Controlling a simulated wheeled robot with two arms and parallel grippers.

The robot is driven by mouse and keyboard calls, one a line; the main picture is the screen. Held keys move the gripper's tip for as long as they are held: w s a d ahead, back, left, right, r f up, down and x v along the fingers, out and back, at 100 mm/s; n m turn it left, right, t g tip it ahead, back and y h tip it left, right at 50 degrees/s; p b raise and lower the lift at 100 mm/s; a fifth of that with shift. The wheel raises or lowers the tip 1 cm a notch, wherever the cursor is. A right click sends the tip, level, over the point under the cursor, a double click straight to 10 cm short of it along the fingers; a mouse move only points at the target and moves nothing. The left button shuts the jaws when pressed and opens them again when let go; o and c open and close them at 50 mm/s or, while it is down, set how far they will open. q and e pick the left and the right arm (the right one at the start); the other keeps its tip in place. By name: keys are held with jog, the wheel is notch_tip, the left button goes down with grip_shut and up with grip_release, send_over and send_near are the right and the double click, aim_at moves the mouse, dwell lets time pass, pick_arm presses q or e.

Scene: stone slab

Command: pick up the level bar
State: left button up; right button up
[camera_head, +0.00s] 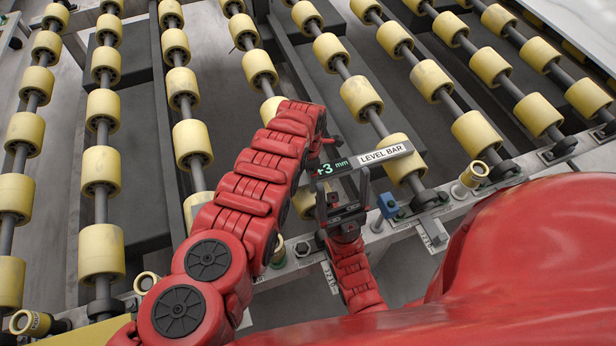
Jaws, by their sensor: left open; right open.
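The level bar (388,156) is a short, pale grey bar with its name printed on it. It lies slightly tilted in the picture, right of a dark display reading "+3 mm" (330,168). My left arm arches in from the left, and its dark gripper (322,146) is at the bar's left end, partly hidden by the wrist. My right gripper (343,195) comes up from below, open, its dark fingers spread just below the display and the bar's left part. I cannot tell whether either gripper touches the bar.
Rows of yellow rollers (424,80) on dark shafts fill the space behind. A pale metal rail (300,262) with bolts and tags runs across the front. A blue block (388,205) and a yellow tube end (474,174) sit along it, right of my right gripper.

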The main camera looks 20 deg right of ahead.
pick_arm(q)
grip_shut()
dwell(0.4)
